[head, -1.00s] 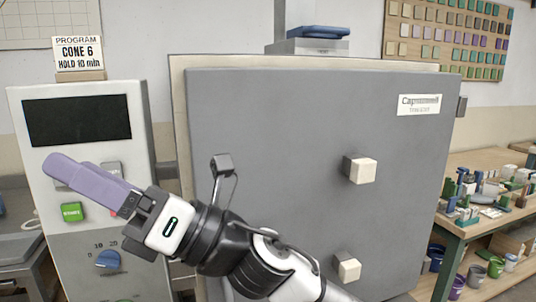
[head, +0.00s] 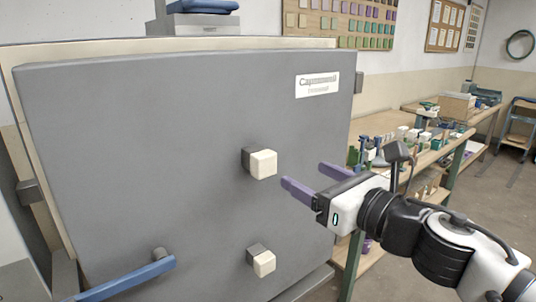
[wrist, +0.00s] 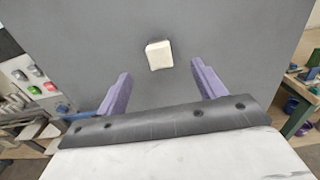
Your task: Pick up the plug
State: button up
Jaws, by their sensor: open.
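Two pale cream plugs stick out of the grey kiln door. The upper plug (head: 263,164) is near the middle of the door, and the lower plug (head: 264,263) is below it. My gripper (head: 305,180) is to the right of the upper plug, its purple fingers spread and pointing toward the door. In the wrist view a plug (wrist: 159,55) shows just beyond and between the tips of my open gripper (wrist: 160,72). Nothing is between the fingers, and they appear apart from the plug.
The grey kiln door (head: 150,130) fills much of the head view, with a blue handle (head: 130,280) at its lower left. A workbench (head: 455,150) with many small pieces stands at the right. The wrist view shows a control panel (wrist: 35,75) at the left.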

aim_at(268, 156)
jog(key=p+x, duration=0.1)
jog(key=x, duration=0.7)
jog(key=shift+w+a+p, duration=0.15)
jog(key=shift+a+p, duration=0.05)
jog(key=shift+p, duration=0.1)
jog(key=p+x, duration=0.1)
jog(key=x, duration=0.2)
jog(key=shift+w+a, duration=0.15)
jog(key=shift+a, duration=0.25)
jog(key=shift+w+a+p, duration=0.3)
jog(key=shift+w+a, duration=0.05)
jog(key=shift+w, duration=0.25)
jog(key=shift+f, duration=0.1)
jog(key=c, duration=1.1)
